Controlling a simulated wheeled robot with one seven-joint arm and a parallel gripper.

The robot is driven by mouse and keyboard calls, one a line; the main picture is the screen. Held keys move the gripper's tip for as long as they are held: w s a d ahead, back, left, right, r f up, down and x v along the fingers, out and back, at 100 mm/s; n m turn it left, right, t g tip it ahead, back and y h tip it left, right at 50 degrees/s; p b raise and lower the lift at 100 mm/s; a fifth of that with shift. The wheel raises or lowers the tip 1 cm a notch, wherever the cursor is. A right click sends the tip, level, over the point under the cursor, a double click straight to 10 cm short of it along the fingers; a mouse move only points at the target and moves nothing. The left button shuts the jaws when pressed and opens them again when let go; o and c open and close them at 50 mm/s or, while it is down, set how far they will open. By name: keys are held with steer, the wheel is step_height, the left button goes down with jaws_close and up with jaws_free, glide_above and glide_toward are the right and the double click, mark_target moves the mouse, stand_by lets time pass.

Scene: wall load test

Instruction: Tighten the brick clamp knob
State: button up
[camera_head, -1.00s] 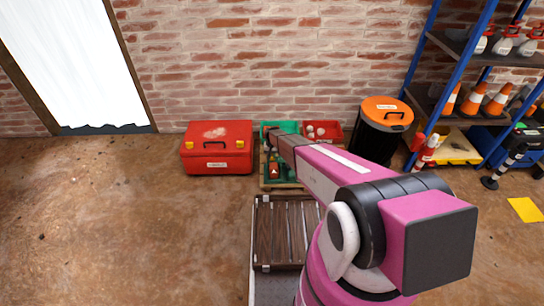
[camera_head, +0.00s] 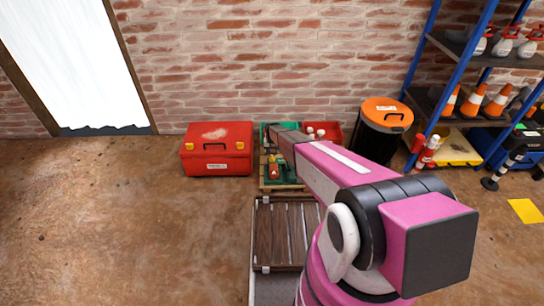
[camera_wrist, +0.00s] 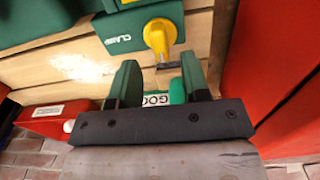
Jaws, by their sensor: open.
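In the wrist view, a yellow knob (camera_wrist: 160,36) sits on the front of a green clamp body (camera_wrist: 122,36) marked "CLAMP", against pale wooden boards. A dark stub shows just below the knob. My gripper (camera_wrist: 160,70) is open, its two dark green fingers pointing at the knob from below in the picture. The knob appears beyond the fingertips, with nothing visibly gripped. In the head view, my gripper (camera_head: 271,136) is over the wooden and green items by the wall. The knob cannot be made out there.
A red toolbox (camera_head: 217,150) stands left of my gripper and a red bin (camera_head: 336,130) right of it. A black drum with an orange lid (camera_head: 385,112) and a blue-framed shelf (camera_head: 440,85) are farther right. The floor at left is clear.

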mark_target(272, 156)
step_height(272, 156, up, 6)
steer(key=shift+r, duration=0.25)
steer(key=s+d+r, duration=0.5)
steer(key=s+r, duration=0.5)
steer(key=s, duration=0.2)
steer(key=s+d+r, duration=0.6)
steer(key=s+r, duration=0.5)
steer(key=s+d+r, duration=0.5)
steer(key=s+r, duration=0.5)
steer(key=s, duration=0.2)
steer(key=shift+s+d+r, duration=0.15)
steer(key=shift+s+d, duration=0.2)
steer(key=shift+d, duration=0.05)
